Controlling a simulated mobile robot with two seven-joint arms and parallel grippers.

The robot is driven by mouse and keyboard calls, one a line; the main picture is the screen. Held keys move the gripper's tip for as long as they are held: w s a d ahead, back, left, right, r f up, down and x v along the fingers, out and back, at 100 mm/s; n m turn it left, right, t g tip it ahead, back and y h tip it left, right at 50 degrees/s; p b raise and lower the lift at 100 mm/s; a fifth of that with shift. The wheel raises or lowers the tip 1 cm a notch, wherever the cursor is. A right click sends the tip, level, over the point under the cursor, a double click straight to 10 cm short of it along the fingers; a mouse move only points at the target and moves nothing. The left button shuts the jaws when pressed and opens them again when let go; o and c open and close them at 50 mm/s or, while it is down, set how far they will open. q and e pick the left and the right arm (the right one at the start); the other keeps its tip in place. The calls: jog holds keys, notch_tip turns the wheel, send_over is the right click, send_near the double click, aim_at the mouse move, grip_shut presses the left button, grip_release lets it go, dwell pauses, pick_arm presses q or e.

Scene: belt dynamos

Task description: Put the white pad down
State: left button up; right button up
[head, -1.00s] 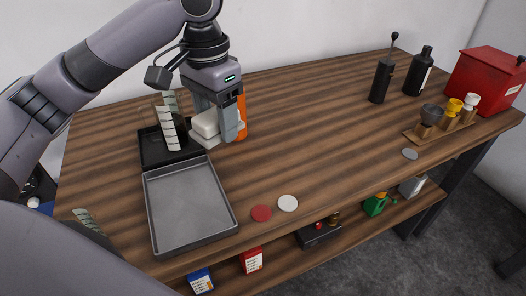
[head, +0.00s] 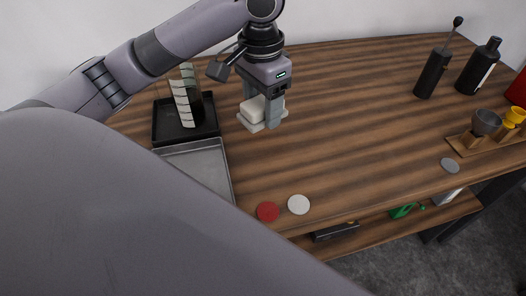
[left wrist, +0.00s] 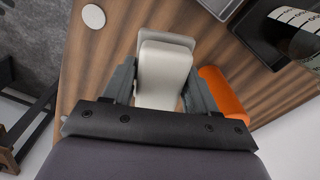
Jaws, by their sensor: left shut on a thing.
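The white pad (head: 252,110) is a pale block with rounded edges and a wider lower layer. My left gripper (head: 264,116) is shut on it near the back of the wooden table, to the right of the black tray. In the left wrist view the pad (left wrist: 163,72) sits between the two grey fingers of my left gripper (left wrist: 160,88). The head view does not clearly show whether the pad touches the table top. My right gripper is not in view.
An orange cylinder (left wrist: 222,92) lies close beside my left gripper. The black tray (head: 160,136) holds a striped upright piece, with a grey metal tray (head: 228,180) in front. Red (head: 268,212) and white (head: 298,204) discs lie near the front edge. The table middle is clear.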

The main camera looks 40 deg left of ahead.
pick_arm(q)
jog(key=b, duration=0.3)
send_over(263, 162)
notch_tip(263, 162, down, 9)
jog(key=shift+s+f, duration=0.1)
jog(key=shift+f+b, duration=0.4)
jog(key=shift+f, duration=1.9)
jog(key=shift+f, duration=0.1)
jog(key=o, duration=1.2)
notch_tip(263, 162, up, 12)
jog(key=p, duration=0.3)
jog(key=shift+a+p, duration=0.1)
jog(key=shift+p, duration=0.25)
jog(key=shift+s, duration=0.1)
